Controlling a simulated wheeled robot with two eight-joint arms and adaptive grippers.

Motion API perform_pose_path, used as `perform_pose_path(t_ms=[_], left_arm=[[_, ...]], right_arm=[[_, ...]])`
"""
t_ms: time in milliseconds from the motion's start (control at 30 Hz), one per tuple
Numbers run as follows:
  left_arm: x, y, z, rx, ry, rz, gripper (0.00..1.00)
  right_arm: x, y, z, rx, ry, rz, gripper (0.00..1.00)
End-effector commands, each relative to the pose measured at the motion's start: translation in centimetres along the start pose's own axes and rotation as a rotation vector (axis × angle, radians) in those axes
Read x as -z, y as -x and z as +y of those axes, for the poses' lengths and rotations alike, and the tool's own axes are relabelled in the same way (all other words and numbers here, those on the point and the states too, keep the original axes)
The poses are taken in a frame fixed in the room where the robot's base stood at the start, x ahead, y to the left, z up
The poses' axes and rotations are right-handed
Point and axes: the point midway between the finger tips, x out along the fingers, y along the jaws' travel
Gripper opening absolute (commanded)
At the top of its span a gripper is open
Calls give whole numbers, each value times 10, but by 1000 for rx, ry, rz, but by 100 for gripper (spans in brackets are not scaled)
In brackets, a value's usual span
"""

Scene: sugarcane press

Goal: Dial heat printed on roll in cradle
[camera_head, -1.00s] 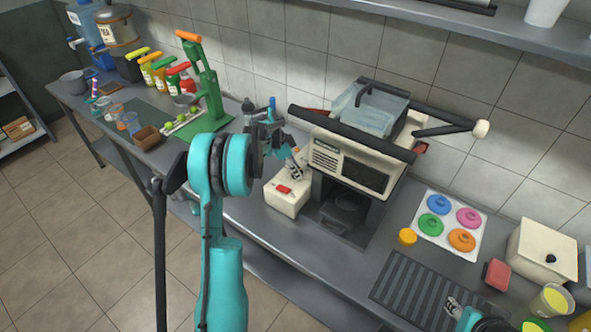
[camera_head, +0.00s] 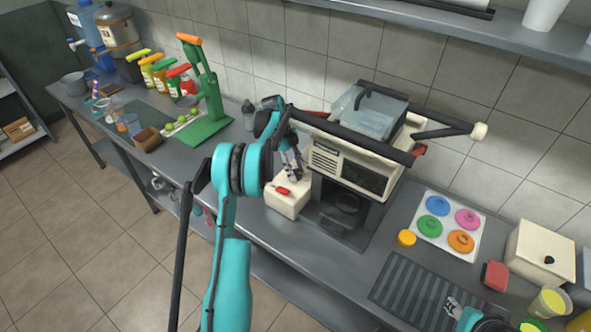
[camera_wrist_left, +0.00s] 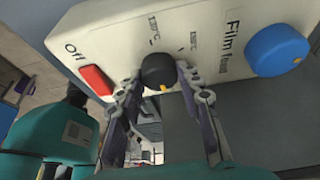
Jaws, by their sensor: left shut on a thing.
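In the left wrist view a black heat knob (camera_wrist_left: 157,69) with a yellow mark at its lower edge sits on a cream panel (camera_wrist_left: 120,40). Small temperature labels ring it, too blurred to read surely. My left gripper (camera_wrist_left: 168,88) is shut on this knob, one finger on each side. In the head view my left gripper (camera_head: 296,172) is at the sealing machine (camera_head: 345,165), by its cream front box (camera_head: 288,203). I cannot make out a printed roll or its text. My right gripper (camera_head: 453,308) is at the bottom right; its jaws are too small to judge.
A red switch (camera_wrist_left: 96,82) marked "Off" and a blue "Film feed" knob (camera_wrist_left: 278,50) flank the black knob. A green press (camera_head: 205,100) stands left. Coloured lids (camera_head: 461,241) and a ribbed drain mat (camera_head: 415,290) lie right of the machine.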

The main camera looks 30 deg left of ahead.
Motion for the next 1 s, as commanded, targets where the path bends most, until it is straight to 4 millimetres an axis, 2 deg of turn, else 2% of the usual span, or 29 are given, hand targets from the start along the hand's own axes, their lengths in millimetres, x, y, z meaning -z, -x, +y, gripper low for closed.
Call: perform_pose_path(t_ms=[333,867,900,933,1000], left_arm=[[0,0,0,-50,-117,-5,6],[0,-1,0,-57,-135,-6,6],[0,-1,0,-57,-135,-6,46],[0,-1,-1,-57,-135,-6,53],[0,0,-1,-56,-135,-6,56]], right_arm=[[1,2,0,0,0,0,40],[1,2,0,0,0,0,40],[1,2,0,0,0,0,40],[1,2,0,0,0,0,40],[1,2,0,0,0,0,40]])
